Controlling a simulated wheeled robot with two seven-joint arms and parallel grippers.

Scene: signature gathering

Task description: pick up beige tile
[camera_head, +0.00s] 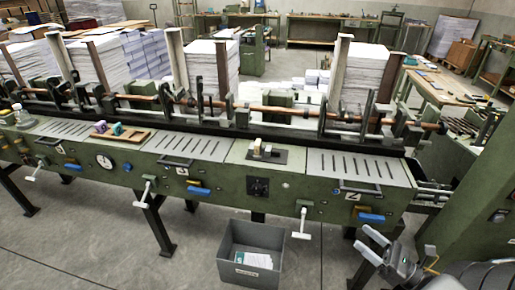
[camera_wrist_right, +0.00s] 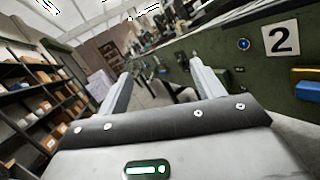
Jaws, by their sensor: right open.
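A small beige block (camera_head: 257,145), possibly the beige tile, sits on a dark plate (camera_head: 282,157) on top of the long green machine. It is too small to tell its exact shape. My right gripper (camera_head: 365,240) is open and empty at the lower right, in front of the machine's front panel and well below the beige block. In the right wrist view, its two fingers (camera_wrist_right: 160,78) stand apart with nothing between them. The beige block cannot be made out there. My left gripper is not in view.
The green machine (camera_head: 222,183) has handles and blue levers along its front. A wooden tray (camera_head: 130,137) with teal and purple pieces lies on its top left. A grey bin (camera_head: 228,262) with papers stands on the floor. Shelves (camera_wrist_right: 35,95) show in the wrist view.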

